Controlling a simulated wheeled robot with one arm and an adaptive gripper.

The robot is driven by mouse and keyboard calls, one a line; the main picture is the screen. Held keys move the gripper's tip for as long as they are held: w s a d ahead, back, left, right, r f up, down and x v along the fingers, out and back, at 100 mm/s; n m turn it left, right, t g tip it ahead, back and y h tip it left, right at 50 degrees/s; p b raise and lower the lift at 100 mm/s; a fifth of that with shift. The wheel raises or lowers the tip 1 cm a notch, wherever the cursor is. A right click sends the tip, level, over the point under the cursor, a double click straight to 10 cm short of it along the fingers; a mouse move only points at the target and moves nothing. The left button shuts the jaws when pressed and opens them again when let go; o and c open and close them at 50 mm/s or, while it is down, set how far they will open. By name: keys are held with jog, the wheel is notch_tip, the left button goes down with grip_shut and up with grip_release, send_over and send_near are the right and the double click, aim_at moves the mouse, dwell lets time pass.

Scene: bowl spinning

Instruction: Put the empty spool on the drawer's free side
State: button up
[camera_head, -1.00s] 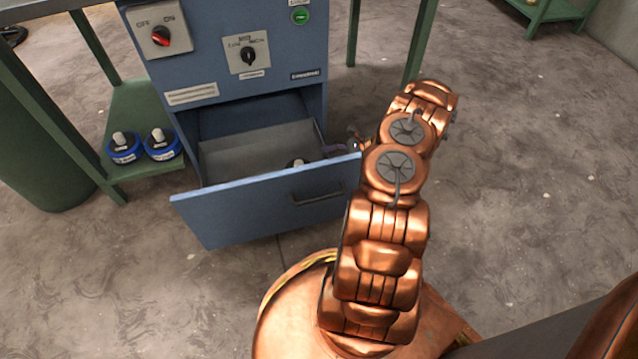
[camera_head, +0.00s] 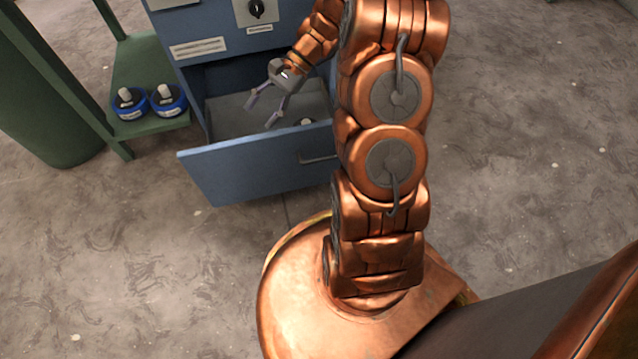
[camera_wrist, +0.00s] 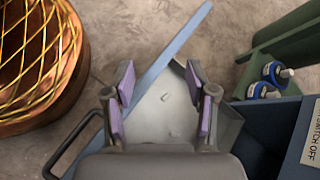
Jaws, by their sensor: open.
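The drawer (camera_head: 262,170) of the blue cabinet stands open. In the head view a small dark and white top (camera_head: 305,122) shows just behind its front panel, right of my gripper; I cannot tell whether it is the empty spool. My gripper (camera_head: 261,115) is over the left and middle part of the drawer, fingers spread. In the wrist view my gripper (camera_wrist: 160,97) is open with purple pads and nothing between them. Below it the grey drawer floor (camera_wrist: 150,115) shows only small pale bits. The drawer's right part is hidden by my arm in the head view.
Two blue spools with pale tops (camera_head: 129,103) (camera_head: 167,100) stand on a green shelf (camera_head: 150,127) left of the cabinet. The drawer handle (camera_head: 318,158) sticks out in front. A green cylinder (camera_head: 45,90) stands at far left. The floor in front is clear.

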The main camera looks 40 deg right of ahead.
jog(key=s+a+r+n+g+h, duration=0.1)
jog(key=s+a+r+n+h, duration=0.15)
jog(key=s, duration=0.45)
jog(key=s+a+r+n+g+h, duration=0.2)
jog(key=s+a+r+n, duration=0.15)
jog(key=s, duration=0.25)
jog(key=s+a+r+n+g+h, duration=0.1)
jog(key=s+a+r+n+h, duration=0.2)
jog(key=s, duration=0.4)
jog(key=s+d+r+n+h, duration=0.1)
jog(key=s+n, duration=0.1)
jog(key=s, duration=0.2)
jog(key=s+d+r+n+t+h, duration=0.1)
jog(key=s+d+n+h, duration=0.1)
jog(key=s, duration=0.2)
jog(key=shift+s+d+n, duration=0.3)
jog(key=shift+s, duration=0.1)
